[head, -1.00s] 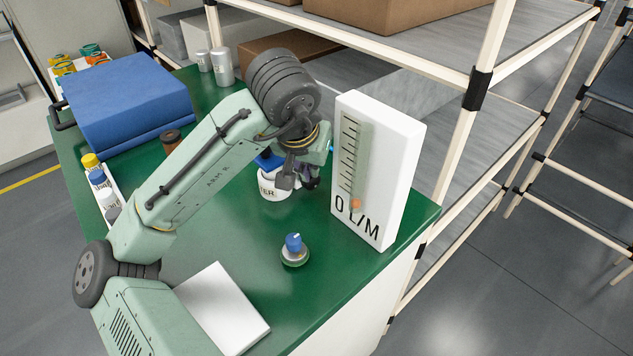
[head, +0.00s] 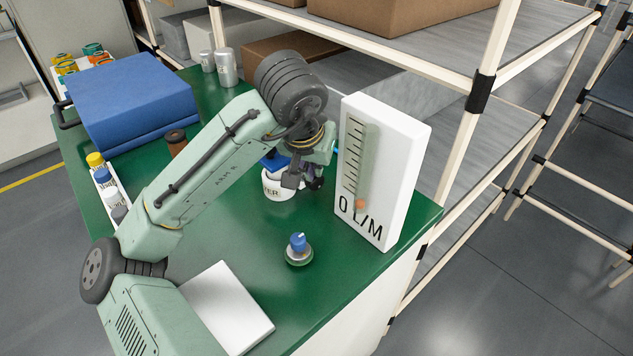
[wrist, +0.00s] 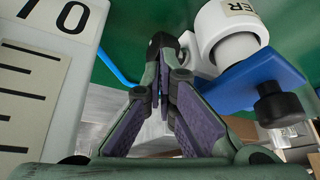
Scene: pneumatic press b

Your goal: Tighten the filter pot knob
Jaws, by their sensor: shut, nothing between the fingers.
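In the wrist view the pot (wrist: 214,30) is at upper right, and the blue bracket (wrist: 252,82) carries a black knob (wrist: 279,104). My shut, empty gripper (wrist: 168,50) points past the pot's left side, with the knob off to its right. I cannot tell whether the fingers touch the pot.
A white flow gauge (head: 385,170) stands close to the right of my gripper. A small blue-topped knob (head: 298,243) sits nearer the front. A blue case (head: 130,100), a brown-topped pot (head: 176,142) and a white plate (head: 228,308) lie left. Shelving (head: 480,90) rises behind.

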